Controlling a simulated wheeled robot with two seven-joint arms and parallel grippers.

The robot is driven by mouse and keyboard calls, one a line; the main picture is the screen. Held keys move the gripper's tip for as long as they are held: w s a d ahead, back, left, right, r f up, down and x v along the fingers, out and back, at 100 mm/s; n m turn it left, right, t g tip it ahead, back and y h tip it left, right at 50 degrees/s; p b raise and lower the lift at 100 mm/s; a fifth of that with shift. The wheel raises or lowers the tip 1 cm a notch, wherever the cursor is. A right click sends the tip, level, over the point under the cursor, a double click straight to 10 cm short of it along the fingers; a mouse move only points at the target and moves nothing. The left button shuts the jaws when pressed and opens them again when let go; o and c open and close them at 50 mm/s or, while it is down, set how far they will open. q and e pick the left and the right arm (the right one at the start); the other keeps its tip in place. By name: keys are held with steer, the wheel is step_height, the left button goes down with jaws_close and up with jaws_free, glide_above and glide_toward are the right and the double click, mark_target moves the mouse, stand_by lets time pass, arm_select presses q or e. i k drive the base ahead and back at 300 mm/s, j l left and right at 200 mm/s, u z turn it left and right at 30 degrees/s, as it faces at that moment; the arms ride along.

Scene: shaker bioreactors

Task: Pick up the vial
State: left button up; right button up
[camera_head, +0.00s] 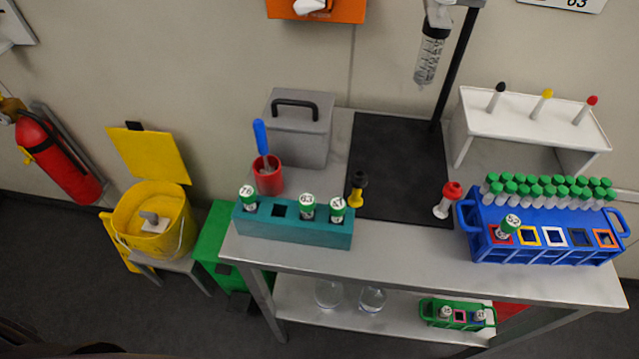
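Several green-capped vials are in view, and I cannot tell which one the task means. A teal rack (292,229) holds vial 76 (247,200), vial 63 (307,208) and vial 47 (337,210), with an empty square slot between 76 and 63. A blue rack (545,247) at the right holds a numbered vial, apparently 52 (507,229), tilted in its red-framed slot. Several more green-capped vials (550,190) stand in rows at its back. A small green rack (457,313) on the lower shelf holds two numbered vials. Neither gripper is in view.
The metal table (400,255) has bare room between the racks. A black mat (395,165), red cup (268,178), grey box (300,130), yellow-black piece (356,188), red-white piece (447,200) and white stand (530,130) are on it. A syringe (430,57) hangs above.

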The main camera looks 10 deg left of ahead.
mark_target(248, 196)
steer(key=z, duration=1.2)
steer(key=u, duration=2)
